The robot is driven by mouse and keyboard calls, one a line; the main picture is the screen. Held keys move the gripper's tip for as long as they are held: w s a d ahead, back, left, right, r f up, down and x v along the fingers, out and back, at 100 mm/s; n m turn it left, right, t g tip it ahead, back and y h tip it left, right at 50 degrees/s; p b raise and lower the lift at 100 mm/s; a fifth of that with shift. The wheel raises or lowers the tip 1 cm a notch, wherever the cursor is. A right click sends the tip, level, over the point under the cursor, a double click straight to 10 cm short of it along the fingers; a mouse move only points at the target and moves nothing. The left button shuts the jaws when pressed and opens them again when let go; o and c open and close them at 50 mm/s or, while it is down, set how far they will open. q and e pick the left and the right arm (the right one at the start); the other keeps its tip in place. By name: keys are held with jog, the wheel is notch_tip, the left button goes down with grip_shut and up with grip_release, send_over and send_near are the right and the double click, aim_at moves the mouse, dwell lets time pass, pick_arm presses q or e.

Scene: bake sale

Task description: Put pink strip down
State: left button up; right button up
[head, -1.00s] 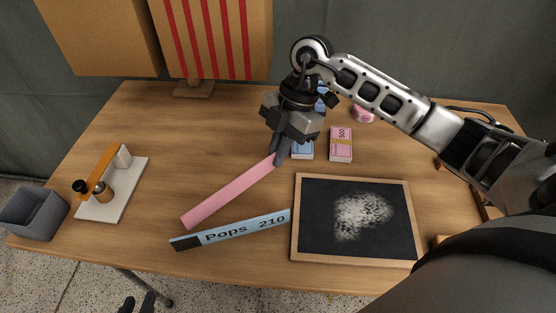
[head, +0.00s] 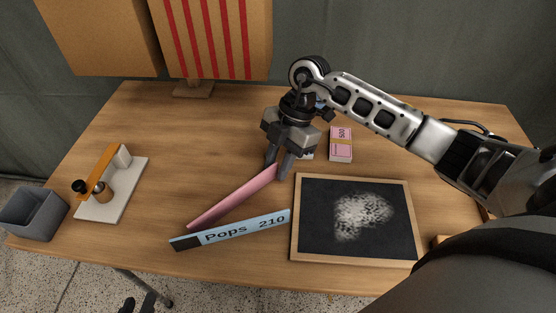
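The pink strip (head: 232,197) slants from the middle of the wooden table down to the left, near the blue "Pops 210" strip (head: 230,230). My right gripper (head: 278,168) has its fingers on either side of the strip's upper right end and is shut on it. The strip looks tilted about its length; I cannot tell whether its lower left end touches the table.
A framed chalkboard (head: 405,238) lies right of the strips. A pink note bundle (head: 341,147) lies behind it, beside others partly hidden by my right gripper. The table's middle left is clear.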

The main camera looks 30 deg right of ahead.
jog(key=shift+r, duration=0.1)
jog(key=v, duration=1.2)
